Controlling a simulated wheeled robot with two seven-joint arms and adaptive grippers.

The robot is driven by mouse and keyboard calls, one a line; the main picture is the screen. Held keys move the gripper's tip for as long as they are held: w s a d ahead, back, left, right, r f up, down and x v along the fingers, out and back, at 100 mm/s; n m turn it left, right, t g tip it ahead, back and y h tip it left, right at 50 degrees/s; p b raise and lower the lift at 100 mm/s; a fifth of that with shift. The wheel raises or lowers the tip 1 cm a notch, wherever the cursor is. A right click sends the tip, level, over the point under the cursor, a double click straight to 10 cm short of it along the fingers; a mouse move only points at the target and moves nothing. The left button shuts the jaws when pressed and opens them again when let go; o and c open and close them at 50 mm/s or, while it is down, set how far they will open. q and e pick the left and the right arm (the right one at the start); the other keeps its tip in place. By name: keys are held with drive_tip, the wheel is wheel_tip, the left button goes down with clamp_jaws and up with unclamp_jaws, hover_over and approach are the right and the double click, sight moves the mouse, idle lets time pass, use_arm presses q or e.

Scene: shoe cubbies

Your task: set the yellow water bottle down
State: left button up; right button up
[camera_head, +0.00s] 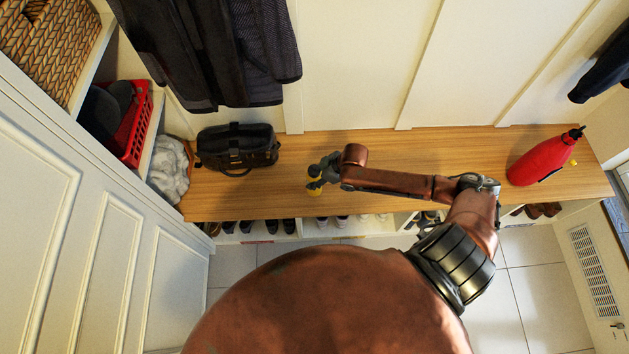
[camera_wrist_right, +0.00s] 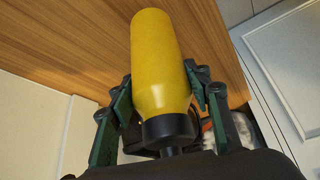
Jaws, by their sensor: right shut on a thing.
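The yellow water bottle (camera_wrist_right: 160,60) fills the middle of the right wrist view, with its black cap end (camera_wrist_right: 168,130) towards the camera. My right gripper (camera_wrist_right: 163,98) is shut on the bottle, with green fingers on both sides near the cap end. In the head view my right gripper (camera_head: 325,170) is over the front half of the wooden bench (camera_head: 400,150), with a little of the yellow bottle (camera_head: 315,187) showing at it. The rest of the bottle is hidden there. I cannot tell whether the bottle touches the bench. My left gripper is not in view.
A black bag (camera_head: 238,150) stands on the bench to the left. A red bottle (camera_head: 541,162) is at its right end. Shoes (camera_head: 268,226) sit in cubbies below the front edge. Dark coats (camera_head: 215,50) hang behind. Bench space between bag and red bottle is mostly clear.

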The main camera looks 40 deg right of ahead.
drive_tip(key=shift+f, duration=1.15)
drive_tip(key=shift+f, duration=0.15)
drive_tip(key=o, duration=1.6)
drive_tip(key=shift+s, duration=0.15)
drive_tip(key=p+v, duration=0.3)
drive_tip(key=v, duration=0.9)
drive_tip(key=shift+a, duration=0.1)
